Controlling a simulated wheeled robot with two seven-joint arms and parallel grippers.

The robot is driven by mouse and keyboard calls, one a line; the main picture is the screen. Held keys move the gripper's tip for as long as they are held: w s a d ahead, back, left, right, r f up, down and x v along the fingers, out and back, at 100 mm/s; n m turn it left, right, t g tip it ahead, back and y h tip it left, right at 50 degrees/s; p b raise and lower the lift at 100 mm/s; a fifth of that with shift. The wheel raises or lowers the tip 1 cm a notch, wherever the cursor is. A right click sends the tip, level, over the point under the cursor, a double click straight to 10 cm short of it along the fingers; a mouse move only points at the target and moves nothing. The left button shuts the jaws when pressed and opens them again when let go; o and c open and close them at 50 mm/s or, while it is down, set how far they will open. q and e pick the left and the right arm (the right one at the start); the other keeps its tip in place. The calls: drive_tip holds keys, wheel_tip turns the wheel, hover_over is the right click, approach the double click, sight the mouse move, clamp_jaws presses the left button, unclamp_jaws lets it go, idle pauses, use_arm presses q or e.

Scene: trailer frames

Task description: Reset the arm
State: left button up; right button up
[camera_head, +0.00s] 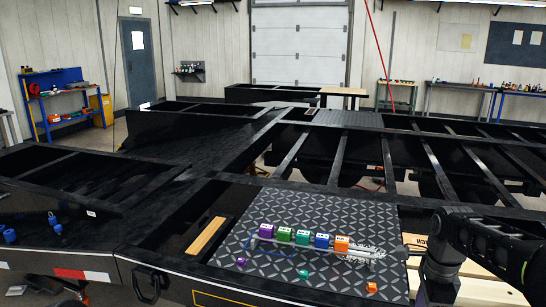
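My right arm comes in from the right edge as black links, bends near the plate's right side and runs down toward the bottom edge. Its gripper does not show. My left arm and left gripper are not in view. A dark diamond-pattern plate (330,212) lies on the trailer frame, left of my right arm. On it stands a row of coloured blocks on a grey bar: a purple block (266,231), green blocks (284,234), a blue block (321,241) and an orange block (342,244).
Small purple (241,262), green (303,274) and orange (371,288) pieces lie in front of the row. A thin blue cable loops beside the bar. Black trailer beams (341,158) with open gaps surround the plate. Blue parts (10,235) sit at far left. Workbenches stand behind.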

drive_tip(key=s+a+f+n+y, duration=0.1)
drive_tip(key=a+f+n, duration=0.4)
drive_tip(key=a+f, duration=0.5)
drive_tip(key=s+a+f+n+y, duration=0.2)
drive_tip(key=a+f+n, duration=0.35)
drive_tip(key=f, duration=0.95)
drive_tip(key=s+a+f+n, duration=0.4)
drive_tip(key=s+a+f, duration=0.1)
drive_tip(key=s, duration=0.4)
drive_tip(key=s+a+f+n+y, duration=0.1)
drive_tip(key=s+a+f+n, duration=0.4)
drive_tip(key=s+a, duration=0.2)
drive_tip(key=shift+s+a+f, duration=0.15)
drive_tip(key=shift+s+f, duration=0.2)
drive_tip(key=shift+s, duration=0.55)
